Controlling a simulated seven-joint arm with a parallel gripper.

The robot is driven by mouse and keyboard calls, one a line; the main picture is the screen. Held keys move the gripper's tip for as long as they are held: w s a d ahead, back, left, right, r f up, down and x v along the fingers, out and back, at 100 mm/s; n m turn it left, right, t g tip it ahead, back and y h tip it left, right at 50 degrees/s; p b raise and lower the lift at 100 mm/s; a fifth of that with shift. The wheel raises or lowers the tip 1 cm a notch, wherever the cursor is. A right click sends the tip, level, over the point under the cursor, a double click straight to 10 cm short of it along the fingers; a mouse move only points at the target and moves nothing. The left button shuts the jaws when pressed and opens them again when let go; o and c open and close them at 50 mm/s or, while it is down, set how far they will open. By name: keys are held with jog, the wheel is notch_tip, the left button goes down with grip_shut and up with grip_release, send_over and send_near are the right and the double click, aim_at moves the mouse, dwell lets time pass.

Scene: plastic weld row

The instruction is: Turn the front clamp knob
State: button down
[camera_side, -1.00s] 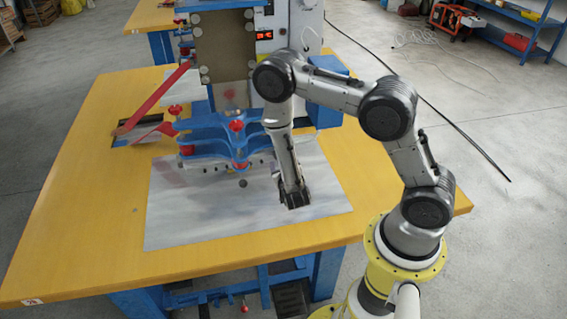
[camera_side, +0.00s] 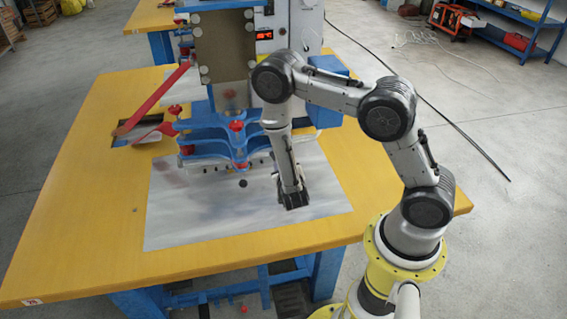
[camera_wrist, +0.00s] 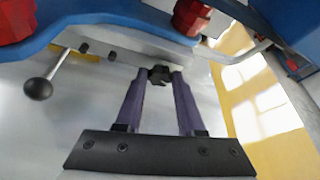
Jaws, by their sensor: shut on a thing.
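In the wrist view, my gripper (camera_wrist: 158,82) has its two purple-grey fingers converged and shut on a small dark knob (camera_wrist: 159,72), which I take for the front clamp knob. The knob sits at the front edge of a pale metal bar (camera_wrist: 130,40) under the blue clamp. The fingers hide part of it, so its turn angle cannot be told. In the side view, my gripper (camera_side: 280,178) is low over the grey sheet, right of the blue clamp (camera_side: 215,137); the grasp itself is too small to make out there.
A black ball on a short rod (camera_wrist: 38,88) sticks out left of my fingers. Red knobs (camera_wrist: 192,15) stand on the blue clamp above. A grey sheet (camera_side: 200,215) covers the middle of the yellow table (camera_side: 90,220). A red lever (camera_side: 150,100) is at the left.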

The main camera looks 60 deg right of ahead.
jog(key=n, duration=0.1)
jog(key=n+h, duration=0.1)
jog(key=shift+w+a+f+n+g, duration=0.1)
jog(key=shift+a+n+g, duration=0.05)
jog(key=shift+n+g, duration=0.2)
jog(key=n+g+h, duration=0.1)
jog(key=n+h, duration=0.1)
jog(key=n, duration=0.1)
jog(key=shift+f, duration=0.1)
jog(key=n+h, duration=0.2)
jog(key=n, duration=0.1)
jog(key=shift+w+f+n, duration=0.1)
jog(key=shift+n, duration=0.25)
jog(key=shift+f+n+t+h, duration=0.15)
jog(key=shift+n+h, duration=0.2)
jog(key=shift+n, duration=0.55)
jog(key=shift+r+n+t+h, duration=0.1)
jog(key=shift+n+h, duration=0.25)
jog(key=shift+n, duration=0.55)
jog(key=c, duration=0.5)
grip_release()
jog(key=shift+a, duration=0.15)
